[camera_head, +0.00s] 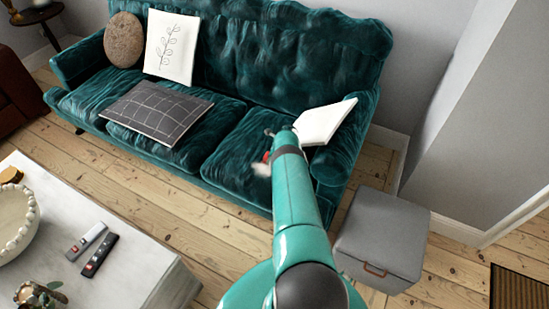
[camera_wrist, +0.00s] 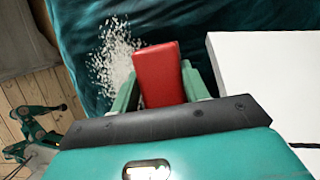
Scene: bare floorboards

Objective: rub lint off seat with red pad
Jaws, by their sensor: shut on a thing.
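My gripper (camera_wrist: 161,88) is shut on the red pad (camera_wrist: 158,70), which sticks out between the fingers over the sofa. In the head view a small part of the red pad (camera_head: 266,156) shows beside my arm. A patch of white lint (camera_wrist: 112,60) lies on the teal seat (camera_wrist: 82,22), just left of the pad in the wrist view. The lint (camera_head: 261,169) also shows on the front of the right seat cushion (camera_head: 232,150) in the head view. I cannot tell whether the pad touches the seat. My arm hides part of the right cushion.
A white cushion (camera_head: 325,121) lies at the sofa's right end, close to my gripper. A dark checked cushion (camera_head: 157,112) lies on the seat further left. A grey storage cube (camera_head: 383,235) stands at right. A marble table (camera_head: 140,265) with two remotes is at lower left.

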